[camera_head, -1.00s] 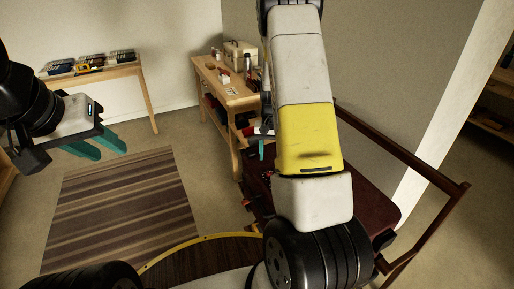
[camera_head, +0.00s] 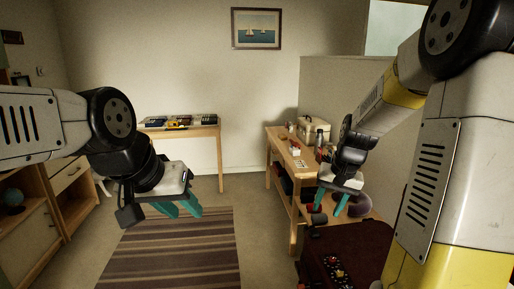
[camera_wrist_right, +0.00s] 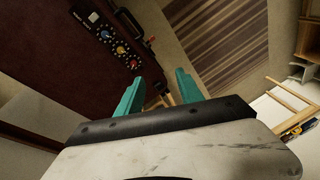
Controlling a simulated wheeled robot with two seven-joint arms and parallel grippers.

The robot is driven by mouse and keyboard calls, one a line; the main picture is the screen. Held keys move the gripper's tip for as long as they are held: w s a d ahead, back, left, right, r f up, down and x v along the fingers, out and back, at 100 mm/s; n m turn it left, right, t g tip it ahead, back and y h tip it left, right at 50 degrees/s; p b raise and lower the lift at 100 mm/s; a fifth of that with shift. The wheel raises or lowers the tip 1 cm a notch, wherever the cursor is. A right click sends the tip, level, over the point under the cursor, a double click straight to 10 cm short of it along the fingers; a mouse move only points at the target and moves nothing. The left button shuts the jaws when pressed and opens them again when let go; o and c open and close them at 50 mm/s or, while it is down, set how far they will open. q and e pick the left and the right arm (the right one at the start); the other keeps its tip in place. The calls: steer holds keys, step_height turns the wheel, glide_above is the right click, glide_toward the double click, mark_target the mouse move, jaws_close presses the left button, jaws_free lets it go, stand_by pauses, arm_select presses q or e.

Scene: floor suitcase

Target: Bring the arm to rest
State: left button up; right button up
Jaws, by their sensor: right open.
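My right gripper (camera_head: 330,208) hangs with teal fingers pointing down, in front of the wooden workbench in the head view. Its fingers stand apart in the right wrist view (camera_wrist_right: 158,82), with nothing held between them. Below it is a dark red surface (camera_head: 350,245), which also fills the upper left of the right wrist view (camera_wrist_right: 60,65). My left gripper (camera_head: 183,210) is at the left, above the striped rug. Its teal fingers are apart and empty.
A dark panel with coloured knobs (camera_head: 336,270) lies on the dark red surface. The workbench (camera_head: 283,140) carries a beige case (camera_head: 313,128) and small items. A table (camera_head: 205,132) with trays stands at the back wall. The striped rug (camera_head: 175,255) is clear.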

steer(key=s+a+r+n+t, duration=0.1)
steer(key=s+a+r, duration=0.2)
steer(key=s+r, duration=0.3)
steer(key=s+a+r+n+t, duration=0.2)
steer(key=s+r, duration=0.4)
steer(key=s, duration=0.6)
steer(key=shift+s+a+r+n+t+y, duration=0.15)
steer(key=shift+a+n+t+y, duration=0.15)
steer(key=shift+a, duration=0.35)
